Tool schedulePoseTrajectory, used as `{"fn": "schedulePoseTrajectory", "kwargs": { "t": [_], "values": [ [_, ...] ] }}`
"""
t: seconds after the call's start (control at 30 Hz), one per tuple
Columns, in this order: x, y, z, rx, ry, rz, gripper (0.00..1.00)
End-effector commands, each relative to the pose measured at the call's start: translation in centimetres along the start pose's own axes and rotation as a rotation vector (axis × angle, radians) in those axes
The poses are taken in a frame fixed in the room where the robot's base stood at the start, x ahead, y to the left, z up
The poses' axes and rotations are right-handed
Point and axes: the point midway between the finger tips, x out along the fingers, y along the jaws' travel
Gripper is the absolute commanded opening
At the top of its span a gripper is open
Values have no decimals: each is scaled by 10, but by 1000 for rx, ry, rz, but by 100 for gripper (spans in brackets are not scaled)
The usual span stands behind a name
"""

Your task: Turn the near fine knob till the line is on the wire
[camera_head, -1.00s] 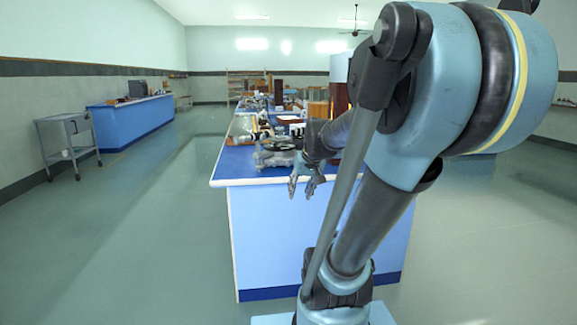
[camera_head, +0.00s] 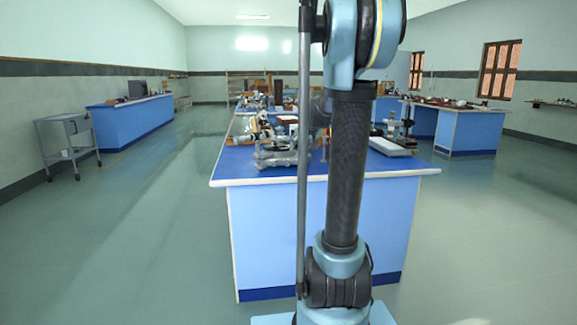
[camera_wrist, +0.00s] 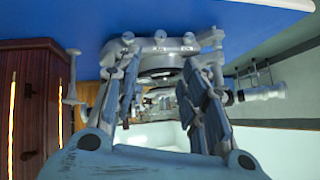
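A grey metal spectrometer (camera_head: 275,156) stands near the front left of the blue-topped bench (camera_head: 270,182) in the head view. In the wrist view the spectrometer (camera_wrist: 160,62) lies straight ahead, with a round dark disc and a grey tube reaching right. My gripper (camera_wrist: 166,72) shows there with its two fingers apart and nothing seen between them. Its fingers overlap the spectrometer in the picture; I cannot tell whether they touch it. In the head view my gripper is hidden behind my arm. I cannot pick out the near fine knob, and the line and wire do not show.
A brown wooden housing with bright slits (camera_wrist: 30,100) stands at the left of the wrist view. A white-topped box (camera_head: 390,146) sits on the bench's right. Another blue bench (camera_head: 470,131) is behind right, and a grey trolley (camera_head: 70,140) stands left. The floor is clear on both sides.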

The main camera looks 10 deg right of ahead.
Motion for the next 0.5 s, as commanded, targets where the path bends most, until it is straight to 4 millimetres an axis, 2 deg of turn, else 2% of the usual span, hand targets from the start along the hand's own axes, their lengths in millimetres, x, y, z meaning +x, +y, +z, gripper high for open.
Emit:
{"fn": "schedulePoseTrajectory", "kwargs": {
  "t": [0.5],
  "values": [
    [64, -1, 0, 0, 0, 0, 39]
  ]
}}
